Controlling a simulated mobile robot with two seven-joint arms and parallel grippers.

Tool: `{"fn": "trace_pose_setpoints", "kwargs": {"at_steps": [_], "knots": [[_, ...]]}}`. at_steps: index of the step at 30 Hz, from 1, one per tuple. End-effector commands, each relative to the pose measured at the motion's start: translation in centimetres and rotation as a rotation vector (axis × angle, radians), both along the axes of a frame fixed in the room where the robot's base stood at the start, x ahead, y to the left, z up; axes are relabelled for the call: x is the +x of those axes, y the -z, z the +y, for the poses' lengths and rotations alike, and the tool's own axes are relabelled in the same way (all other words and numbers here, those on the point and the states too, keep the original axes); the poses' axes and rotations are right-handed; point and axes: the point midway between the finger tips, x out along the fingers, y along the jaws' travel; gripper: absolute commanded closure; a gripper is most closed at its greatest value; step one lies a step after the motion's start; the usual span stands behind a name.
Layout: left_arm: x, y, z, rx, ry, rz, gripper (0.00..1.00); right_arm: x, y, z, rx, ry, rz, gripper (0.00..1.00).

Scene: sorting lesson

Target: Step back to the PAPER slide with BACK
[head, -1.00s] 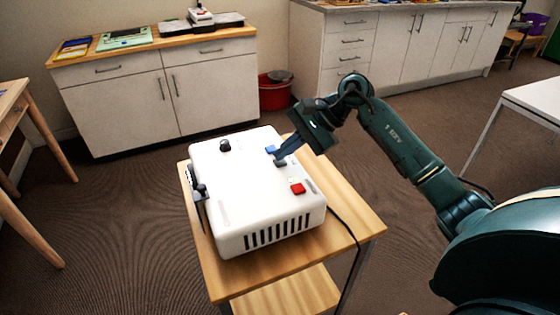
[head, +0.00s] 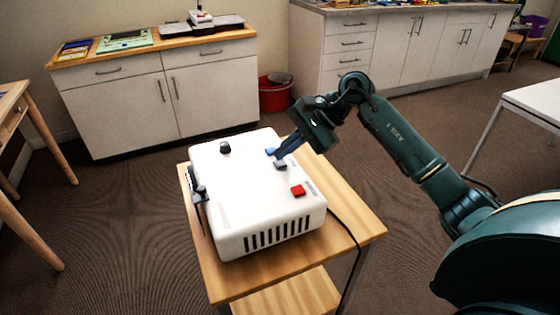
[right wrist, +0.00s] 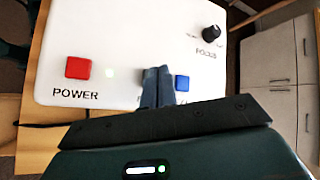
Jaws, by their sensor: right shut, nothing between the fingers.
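A white projector-like box (head: 240,205) stands on a small wooden table. On its top are a blue button (head: 270,151), a dark grey button (head: 280,165) and a red button (head: 298,190). My right gripper (head: 277,156) is shut and empty, its fingertips over the top beside the blue and grey buttons; I cannot tell whether they touch. In the right wrist view the fingers (right wrist: 158,88) point between the red button (right wrist: 78,67), labelled POWER, and the blue button (right wrist: 182,83). No BACK label or slide is readable. My left gripper is out of view.
A dark FOCUS knob (head: 225,147) stands at the box's far left corner. The wooden table (head: 345,228) has a bare strip right of the box, where a black cable (head: 350,235) hangs. Cabinets (head: 160,95) and a red bin (head: 274,95) stand behind.

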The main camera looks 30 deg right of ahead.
Motion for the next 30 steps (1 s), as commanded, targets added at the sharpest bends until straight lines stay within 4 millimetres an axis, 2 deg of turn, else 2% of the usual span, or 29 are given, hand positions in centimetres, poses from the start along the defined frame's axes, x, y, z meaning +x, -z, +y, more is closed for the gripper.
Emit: {"fn": "trace_pose_setpoints", "kwargs": {"at_steps": [14,30], "knots": [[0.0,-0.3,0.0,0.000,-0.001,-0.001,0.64,0.0,-0.8,0.0,0.000,0.000,-0.001,1.00],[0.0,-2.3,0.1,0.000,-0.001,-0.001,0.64,0.0,-5.5,0.0,-0.001,0.000,-0.002,1.00]]}}
